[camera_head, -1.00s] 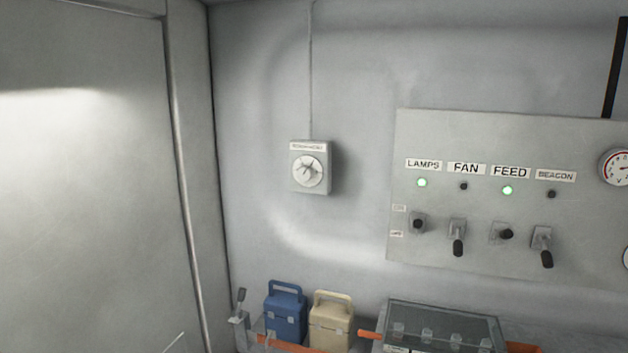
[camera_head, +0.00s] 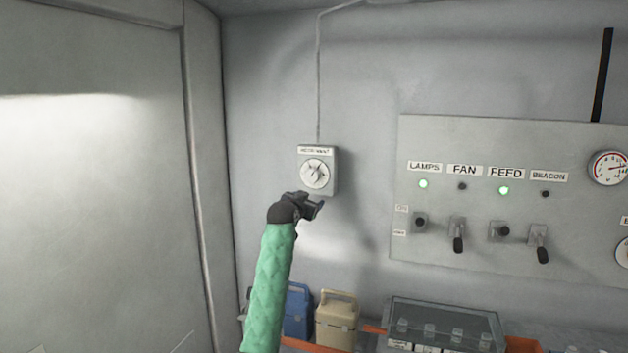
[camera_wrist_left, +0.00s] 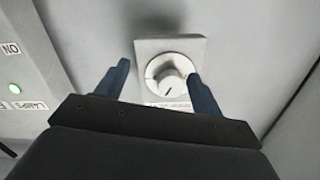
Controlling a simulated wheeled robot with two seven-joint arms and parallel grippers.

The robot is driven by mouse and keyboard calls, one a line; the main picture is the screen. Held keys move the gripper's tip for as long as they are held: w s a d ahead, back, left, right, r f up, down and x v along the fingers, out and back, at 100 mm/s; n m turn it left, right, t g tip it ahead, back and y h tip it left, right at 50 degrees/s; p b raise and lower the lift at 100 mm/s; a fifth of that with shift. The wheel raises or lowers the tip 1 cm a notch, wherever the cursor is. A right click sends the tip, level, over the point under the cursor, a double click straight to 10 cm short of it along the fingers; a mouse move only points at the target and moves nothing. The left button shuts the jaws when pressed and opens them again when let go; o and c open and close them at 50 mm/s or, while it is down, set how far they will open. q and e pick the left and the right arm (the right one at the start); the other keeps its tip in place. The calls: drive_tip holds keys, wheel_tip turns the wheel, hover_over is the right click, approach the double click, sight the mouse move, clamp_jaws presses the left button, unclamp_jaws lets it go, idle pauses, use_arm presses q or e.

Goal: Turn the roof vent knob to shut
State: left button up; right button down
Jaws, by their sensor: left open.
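The roof vent knob (camera_head: 314,174) is a pale round knob on a small grey wall box (camera_head: 331,183) with a label above it. My left gripper (camera_head: 314,206), on a green-sleeved arm, is just below the box in the head view. In the left wrist view the knob (camera_wrist_left: 168,76) lies between and beyond the two open fingers (camera_wrist_left: 160,90), with a dark pointer mark on its face. The fingers hold nothing, and I cannot tell whether they touch the box. My right gripper is not in view.
A switch panel (camera_head: 490,142) with labels, lamps and levers is on the wall to the right. A blue case (camera_head: 299,312) and a cream case (camera_head: 337,322) stand below, beside a clear-lidded box (camera_head: 445,318). The wall around the knob is mostly clear.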

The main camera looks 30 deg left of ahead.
use_arm(q)
approach(311, 176)
drive_tip(key=w, duration=0.2)
drive_tip(key=w+p, duration=0.1)
drive_tip(key=w, duration=0.1)
drive_tip(key=shift+w+a+f+t, duration=0.1)
drive_tip(key=shift+a+f+t, duration=0.2)
drive_tip(key=shift+a+t, duration=0.1)
drive_tip(key=p+x, duration=0.1)
drive_tip(key=x, duration=0.2)
drive_tip(key=shift+w+a+p, duration=0.1)
drive_tip(key=shift+p, duration=0.25)
drive_tip(key=shift+x, duration=0.8)
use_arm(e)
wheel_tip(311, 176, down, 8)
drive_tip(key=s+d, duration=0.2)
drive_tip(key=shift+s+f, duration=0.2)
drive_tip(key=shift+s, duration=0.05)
use_arm(q)
drive_tip(key=shift+f, duration=0.1)
drive_tip(key=shift+c, duration=0.2)
drive_tip(key=c, duration=0.9)
